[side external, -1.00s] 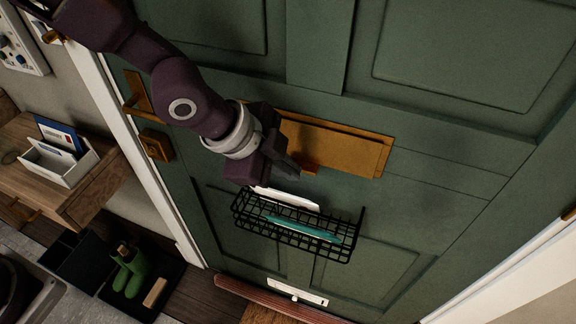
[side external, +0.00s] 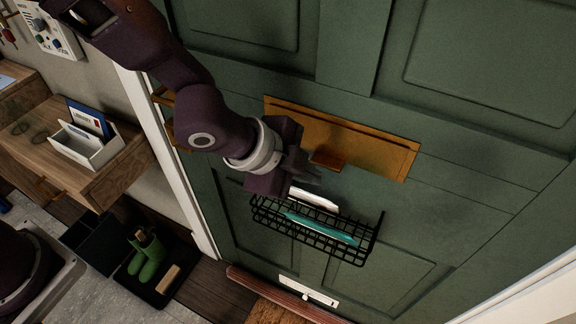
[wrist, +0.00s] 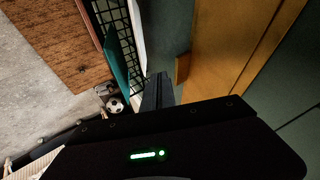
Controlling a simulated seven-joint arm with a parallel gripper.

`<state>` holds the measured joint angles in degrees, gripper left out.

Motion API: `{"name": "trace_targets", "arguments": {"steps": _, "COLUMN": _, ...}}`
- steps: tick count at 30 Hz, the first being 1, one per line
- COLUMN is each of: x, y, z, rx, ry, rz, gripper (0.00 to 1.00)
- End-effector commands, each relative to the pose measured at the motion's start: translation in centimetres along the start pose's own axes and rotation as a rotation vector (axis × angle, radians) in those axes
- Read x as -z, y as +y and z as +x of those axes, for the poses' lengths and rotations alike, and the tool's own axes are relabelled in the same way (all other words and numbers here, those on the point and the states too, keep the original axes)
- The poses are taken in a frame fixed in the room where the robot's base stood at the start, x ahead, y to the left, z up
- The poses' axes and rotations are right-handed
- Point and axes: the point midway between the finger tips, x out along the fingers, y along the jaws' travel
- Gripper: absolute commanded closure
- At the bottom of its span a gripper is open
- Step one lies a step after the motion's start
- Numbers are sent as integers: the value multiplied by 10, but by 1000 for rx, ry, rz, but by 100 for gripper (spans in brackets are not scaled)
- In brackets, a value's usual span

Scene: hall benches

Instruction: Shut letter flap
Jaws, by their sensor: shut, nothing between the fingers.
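The brass letter flap (side external: 365,150) is set in the green door, with a small tab (side external: 327,160) at its lower edge. It looks flat or nearly flat against its plate; I cannot tell the exact angle. My gripper (side external: 314,174) is shut and empty, just left of and below the tab, in front of the door. In the wrist view the flap (wrist: 225,50) fills the upper right, and its tab (wrist: 182,68) is close to the dark fingers (wrist: 157,92). I cannot tell whether the fingers touch the tab.
A black wire basket (side external: 372,240) hangs on the door below the flap, holding a white envelope (side external: 318,201) and a teal one (side external: 320,228). A wooden shelf with a white letter holder (side external: 88,150) stands left. Green boots (side external: 147,258) sit in a floor tray.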

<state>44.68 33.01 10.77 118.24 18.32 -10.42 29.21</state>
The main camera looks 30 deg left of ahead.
Motion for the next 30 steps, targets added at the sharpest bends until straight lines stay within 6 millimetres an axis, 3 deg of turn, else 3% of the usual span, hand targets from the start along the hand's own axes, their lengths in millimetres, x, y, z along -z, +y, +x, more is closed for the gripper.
{"name": "trace_targets", "arguments": {"steps": 3, "x": 2, "y": 24, "z": -15, "rx": -3, "ry": 2, "rz": 4, "gripper": 100}}
{"name": "trace_targets", "arguments": {"steps": 9, "x": 2, "y": 24, "z": -75, "rx": 2, "ry": 5, "rz": -1, "gripper": 100}}
{"name": "trace_targets", "arguments": {"steps": 12, "x": 1, "y": 26, "z": -95, "rx": 1, "ry": 5, "rz": -1, "gripper": 100}}
{"name": "trace_targets", "arguments": {"steps": 21, "x": -4, "y": 23, "z": -116, "rx": 1, "ry": -6, "rz": -24, "gripper": 100}}
{"name": "trace_targets", "arguments": {"steps": 23, "x": -16, "y": 12, "z": -127, "rx": 8, "ry": -24, "rz": -102, "gripper": 100}}
{"name": "trace_targets", "arguments": {"steps": 25, "x": -44, "y": -6, "z": -155, "rx": 23, "ry": -66, "rz": -279, "gripper": 100}}
{"name": "trace_targets", "arguments": {"steps": 27, "x": -82, "y": -20, "z": -197, "rx": 47, "ry": -119, "rz": -519, "gripper": 100}}
{"name": "trace_targets", "arguments": {"steps": 30, "x": -131, "y": -12, "z": -259, "rx": 95, "ry": -194, "rz": -861, "gripper": 100}}
